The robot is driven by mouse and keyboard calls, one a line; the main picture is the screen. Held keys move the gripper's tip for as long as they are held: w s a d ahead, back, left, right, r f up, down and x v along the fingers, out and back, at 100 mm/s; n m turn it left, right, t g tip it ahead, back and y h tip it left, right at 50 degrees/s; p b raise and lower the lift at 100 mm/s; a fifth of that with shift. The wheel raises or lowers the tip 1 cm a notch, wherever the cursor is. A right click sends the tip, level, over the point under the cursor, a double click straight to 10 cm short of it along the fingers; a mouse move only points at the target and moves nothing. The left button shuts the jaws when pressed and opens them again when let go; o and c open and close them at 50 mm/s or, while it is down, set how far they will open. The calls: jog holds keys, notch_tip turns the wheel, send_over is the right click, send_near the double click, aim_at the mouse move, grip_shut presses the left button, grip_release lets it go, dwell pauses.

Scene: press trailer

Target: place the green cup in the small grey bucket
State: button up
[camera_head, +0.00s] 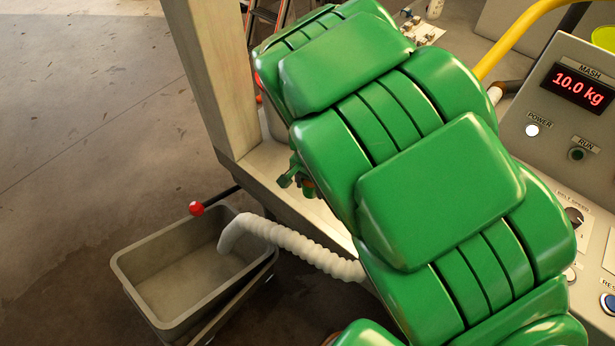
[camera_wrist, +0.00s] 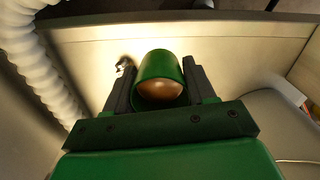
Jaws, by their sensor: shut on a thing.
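The green cup (camera_wrist: 160,62) is between the two dark fingers of my gripper (camera_wrist: 158,66) in the wrist view. The fingers are shut on its sides. A rounded brown surface shows at the cup's near end; I cannot tell whether it is contents or the cup's inside. In the head view my green arm hides most of the gripper, and I cannot make out the cup there clearly. The small grey bucket (camera_head: 178,288) stands at the lower left, open at the top. The cup is apart from the bucket, which I cannot identify in the wrist view.
A ribbed white hose (camera_head: 300,247) reaches over the bucket's right rim; it also shows in the wrist view (camera_wrist: 45,70). A red ball knob (camera_head: 196,208) is by the bucket's back rim. A beige frame post (camera_head: 208,80) stands behind. A control panel (camera_head: 565,130) is at right.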

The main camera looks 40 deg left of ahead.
jog(key=s+d+r, duration=0.1)
jog(key=d+r, duration=0.1)
jog(key=r, duration=0.5)
jog(key=s+d+r, duration=0.2)
jog(key=r, duration=0.4)
jog(key=w+a+r+n, duration=0.2)
jog(key=w+a+n, duration=0.2)
jog(key=w+a, duration=1.35)
jog(key=w+d+f, duration=0.1)
jog(key=w+d, duration=0.4)
jog(key=w, duration=0.7)
jog(key=w+d+m, duration=0.1)
jog(key=w+d, duration=0.4)
jog(key=w, duration=0.8)
jog(key=shift+w+f, duration=0.3)
jog(key=shift+f, duration=0.1)
notch_tip(320, 180, down, 23)
jog(key=shift+d+f, duration=0.15)
